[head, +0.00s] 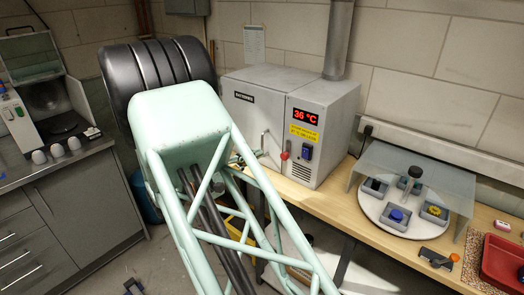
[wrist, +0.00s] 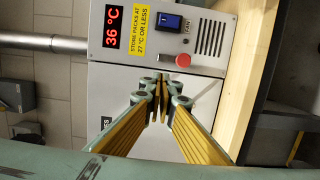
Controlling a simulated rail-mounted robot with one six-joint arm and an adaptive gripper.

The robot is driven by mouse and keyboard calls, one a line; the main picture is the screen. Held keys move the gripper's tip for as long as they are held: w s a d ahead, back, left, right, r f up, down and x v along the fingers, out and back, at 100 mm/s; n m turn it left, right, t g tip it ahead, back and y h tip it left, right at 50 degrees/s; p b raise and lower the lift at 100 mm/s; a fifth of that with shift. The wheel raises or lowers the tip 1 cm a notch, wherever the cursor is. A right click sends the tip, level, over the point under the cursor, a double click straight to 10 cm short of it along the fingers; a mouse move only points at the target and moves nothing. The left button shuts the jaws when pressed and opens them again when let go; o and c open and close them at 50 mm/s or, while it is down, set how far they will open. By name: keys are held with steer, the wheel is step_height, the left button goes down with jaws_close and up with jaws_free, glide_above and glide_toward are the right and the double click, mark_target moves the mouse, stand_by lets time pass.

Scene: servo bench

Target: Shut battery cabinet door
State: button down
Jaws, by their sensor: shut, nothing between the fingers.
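The battery cabinet (head: 328,125) is a pale grey box on the wooden bench, with a red 36 °C display. Its door (head: 242,110), with a dark label and an upright handle (head: 262,142), is on the front left; it looks flush or nearly so, but I cannot tell whether it is fully shut. In the wrist view the door (wrist: 115,90) lies behind my gripper (wrist: 161,92). The gripper's yellow-padded fingers meet at the tips, shut and empty, in front of the door. I cannot tell whether they touch it. In the head view my arm hides part of the door's lower left.
A red knob (head: 284,155) and blue fan switch (head: 306,152) are on the cabinet front. Right of it stand a clear-covered round turntable (head: 385,222) with small trays and a red tray (head: 500,262). A grey counter (head: 85,190) stands left. A duct (head: 338,40) rises behind.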

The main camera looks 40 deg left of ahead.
steer(key=shift+s, duration=2.3)
